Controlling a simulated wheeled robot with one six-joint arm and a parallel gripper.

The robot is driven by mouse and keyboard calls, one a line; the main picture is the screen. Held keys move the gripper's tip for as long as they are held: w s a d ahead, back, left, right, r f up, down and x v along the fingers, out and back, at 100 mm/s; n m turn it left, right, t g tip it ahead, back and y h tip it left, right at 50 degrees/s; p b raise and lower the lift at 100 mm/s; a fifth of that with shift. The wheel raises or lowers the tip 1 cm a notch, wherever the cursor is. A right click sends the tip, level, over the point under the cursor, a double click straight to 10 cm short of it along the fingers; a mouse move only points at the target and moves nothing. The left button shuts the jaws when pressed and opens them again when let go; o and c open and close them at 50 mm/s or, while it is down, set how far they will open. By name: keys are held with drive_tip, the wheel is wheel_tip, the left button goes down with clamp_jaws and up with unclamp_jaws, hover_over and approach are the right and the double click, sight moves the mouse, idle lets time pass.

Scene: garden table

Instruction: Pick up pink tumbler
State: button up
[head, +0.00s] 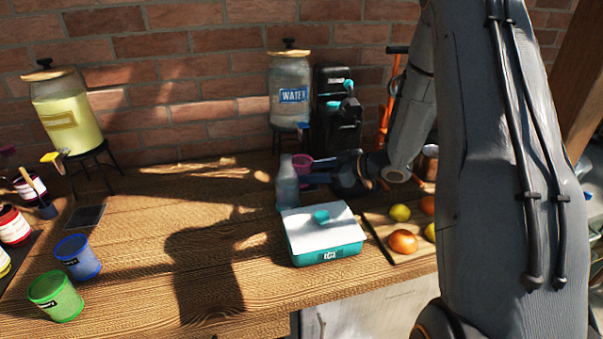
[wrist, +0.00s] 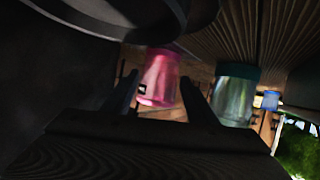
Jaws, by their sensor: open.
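The pink tumbler (head: 302,162) stands at the back middle of the wooden table, partly hidden by a clear bottle and my gripper. In the wrist view the pink tumbler (wrist: 162,72) appears in the gap between my fingertips. My gripper (head: 318,177) is open and reaches in level from the right, close to the tumbler. In the wrist view one finger of my gripper (wrist: 160,90) is on each side of the tumbler. I cannot tell how deep the tumbler sits between them, or whether either finger touches it.
The clear bottle (head: 286,186) stands just left of the tumbler, and a teal-and-white box (head: 322,238) is in front. A water dispenser (head: 290,92) and a black machine (head: 337,118) stand behind. Fruit lies on a board (head: 376,228) at right. The table's left middle is clear.

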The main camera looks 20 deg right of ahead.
sight(310, 171)
drive_tip(key=shift+p+x, duration=0.7)
drive_tip(key=shift+x, duration=1.25)
drive_tip(key=shift+r, duration=0.1)
drive_tip(key=c, duration=0.8)
drive_tip(key=shift+c, duration=0.2)
drive_tip(key=shift+d+r, duration=0.1)
drive_tip(key=shift+d, duration=0.05)
drive_tip(key=shift+s+d+r+b, duration=0.5)
drive_tip(key=shift+d+r, duration=0.1)
drive_tip(key=shift+r, duration=0.15)
drive_tip(key=r+b+v, duration=0.1)
drive_tip(key=b+v, duration=0.1)
drive_tip(key=v, duration=1.1)
drive_tip(key=shift+b, duration=0.4)
